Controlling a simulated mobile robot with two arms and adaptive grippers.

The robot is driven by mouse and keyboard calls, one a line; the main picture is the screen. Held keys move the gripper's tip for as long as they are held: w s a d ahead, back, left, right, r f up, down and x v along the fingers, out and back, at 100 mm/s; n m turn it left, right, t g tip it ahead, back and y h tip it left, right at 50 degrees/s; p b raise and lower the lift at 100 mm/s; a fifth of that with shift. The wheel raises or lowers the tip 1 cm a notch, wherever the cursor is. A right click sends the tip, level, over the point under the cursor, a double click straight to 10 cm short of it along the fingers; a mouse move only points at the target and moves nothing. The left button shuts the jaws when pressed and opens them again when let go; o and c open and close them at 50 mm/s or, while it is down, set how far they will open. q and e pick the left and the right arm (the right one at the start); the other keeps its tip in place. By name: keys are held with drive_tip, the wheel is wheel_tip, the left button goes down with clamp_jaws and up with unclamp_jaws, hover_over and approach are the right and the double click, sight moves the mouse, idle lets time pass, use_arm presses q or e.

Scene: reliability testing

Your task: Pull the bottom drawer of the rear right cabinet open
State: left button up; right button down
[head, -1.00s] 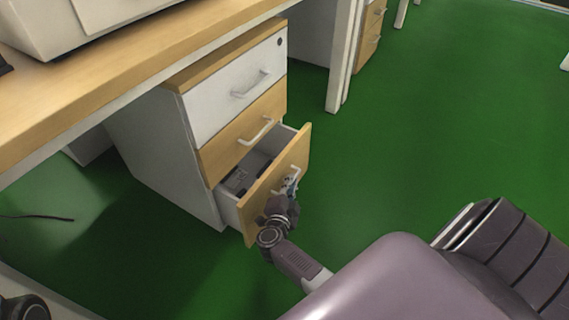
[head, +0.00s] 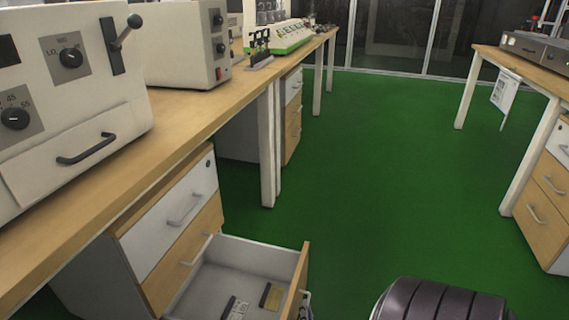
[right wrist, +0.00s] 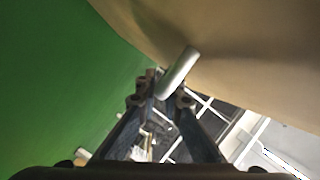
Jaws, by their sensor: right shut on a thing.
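The cabinet (head: 130,240) under the left bench has a white top drawer (head: 180,218), a wooden middle drawer (head: 205,240) and a bottom drawer (head: 301,268). The bottom drawer stands well out, with small dark and yellowish items (head: 271,296) inside. My right gripper (right wrist: 163,97) is shut on the bottom drawer's handle (right wrist: 178,73), a pale metal bar, in the right wrist view. In the head view the handle and gripper are mostly cut off at the lower edge. My left gripper does not show.
A wooden bench (head: 200,112) with instruments (head: 75,80) runs along the left. A second cabinet (head: 292,115) stands farther back. Another bench (head: 515,68) and cabinet (head: 545,190) are at the right. The green floor (head: 385,190) between is clear.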

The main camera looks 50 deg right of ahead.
drive_tip(key=shift+s+d+f, duration=0.1)
drive_tip(key=shift+s+d, duration=0.1)
drive_tip(key=shift+s, duration=0.5)
drive_tip(key=shift+s+d, duration=0.25)
drive_tip(key=shift+s, duration=0.45)
drive_tip(key=shift+s+d+f, duration=0.1)
drive_tip(key=shift+s+d, duration=0.1)
drive_tip(key=shift+s, duration=0.5)
drive_tip(key=c, duration=2.3)
unclamp_jaws()
drive_tip(key=shift+r, duration=0.1)
drive_tip(key=shift+c, duration=0.2)
drive_tip(key=shift+d, duration=0.1)
drive_tip(key=shift+r, duration=0.15)
wheel_tip(320, 180, up, 10)
